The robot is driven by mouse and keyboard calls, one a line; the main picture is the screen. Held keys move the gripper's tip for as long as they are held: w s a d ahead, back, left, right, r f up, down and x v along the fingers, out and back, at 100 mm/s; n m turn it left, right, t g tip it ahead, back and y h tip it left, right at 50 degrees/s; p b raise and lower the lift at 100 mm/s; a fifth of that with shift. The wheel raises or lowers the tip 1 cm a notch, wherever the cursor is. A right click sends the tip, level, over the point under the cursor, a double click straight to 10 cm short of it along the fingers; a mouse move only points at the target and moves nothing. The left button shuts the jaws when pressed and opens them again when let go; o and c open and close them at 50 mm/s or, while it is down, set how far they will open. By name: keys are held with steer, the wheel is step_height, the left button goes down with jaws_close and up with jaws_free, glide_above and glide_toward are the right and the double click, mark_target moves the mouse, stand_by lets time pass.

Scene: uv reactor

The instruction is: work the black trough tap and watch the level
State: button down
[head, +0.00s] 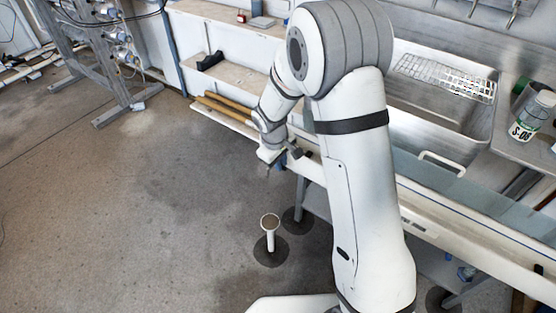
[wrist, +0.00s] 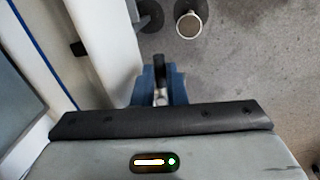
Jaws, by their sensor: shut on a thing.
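In the wrist view my gripper (wrist: 160,88) has its two blue fingers closed about a small black tap handle (wrist: 161,64). A pale metal part shows between the fingers below the handle. The tap is beside the white side of the trough (wrist: 98,40). In the head view my gripper (head: 272,162) is low at the left end of the long trough bench, and the tap cannot be made out clearly there. The trough's bluish clear wall (head: 418,172) shows right of my arm. I cannot make out a water level.
A steel sink (head: 437,132) with a wire rack (head: 445,78) lies behind my arm. A bottle marked S-06 (head: 530,116) stands at the right.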

steer(key=shift+w+d+r+n+p, duration=0.15)
steer(key=shift+n+p, duration=0.15)
steer(key=shift+n, duration=0.3)
steer(key=c, duration=1.5)
jaws_free()
steer(key=shift+f, duration=0.2)
